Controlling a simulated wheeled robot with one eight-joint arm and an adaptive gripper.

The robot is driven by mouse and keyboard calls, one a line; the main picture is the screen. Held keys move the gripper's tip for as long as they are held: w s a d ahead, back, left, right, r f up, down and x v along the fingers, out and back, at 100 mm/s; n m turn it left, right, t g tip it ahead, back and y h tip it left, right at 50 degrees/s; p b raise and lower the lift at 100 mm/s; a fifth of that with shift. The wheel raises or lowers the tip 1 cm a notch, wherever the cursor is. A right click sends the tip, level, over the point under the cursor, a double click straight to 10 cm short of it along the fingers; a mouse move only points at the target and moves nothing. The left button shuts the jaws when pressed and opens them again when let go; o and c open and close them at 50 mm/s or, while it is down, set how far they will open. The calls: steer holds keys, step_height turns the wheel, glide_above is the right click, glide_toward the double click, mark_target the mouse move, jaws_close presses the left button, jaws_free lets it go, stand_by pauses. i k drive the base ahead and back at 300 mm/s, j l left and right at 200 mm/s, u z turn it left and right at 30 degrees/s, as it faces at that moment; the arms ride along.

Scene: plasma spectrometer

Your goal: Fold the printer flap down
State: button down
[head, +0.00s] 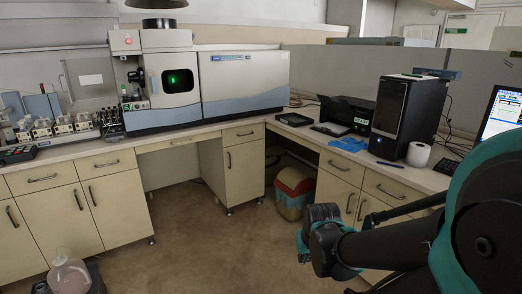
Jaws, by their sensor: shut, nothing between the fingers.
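The black printer (342,108) stands on the right-hand counter, left of the black computer tower. Its front faces the room, and a pale label shows at its lower right. The flap is too small and dark to tell apart from the body, so I cannot tell its position. My dark arm with teal parts reaches in from the lower right, below and in front of the counter, well apart from the printer. I cannot make out my gripper's fingers.
A black computer tower (390,108), paper roll (418,154) and monitor (502,112) stand right of the printer. A dark flat item (330,129) and blue gloves (349,144) lie before it. A bin (294,190) stands below. Floor is clear at centre.

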mark_target(344, 103)
steer(key=i+z, duration=0.2)
steer(key=i, duration=0.25)
steer(key=i+j+z, duration=0.2)
steer(key=i, duration=0.2)
steer(key=i+j+z, duration=0.2)
steer(key=i, duration=0.2)
steer(key=i+j+z, duration=0.2)
steer(key=i, duration=0.2)
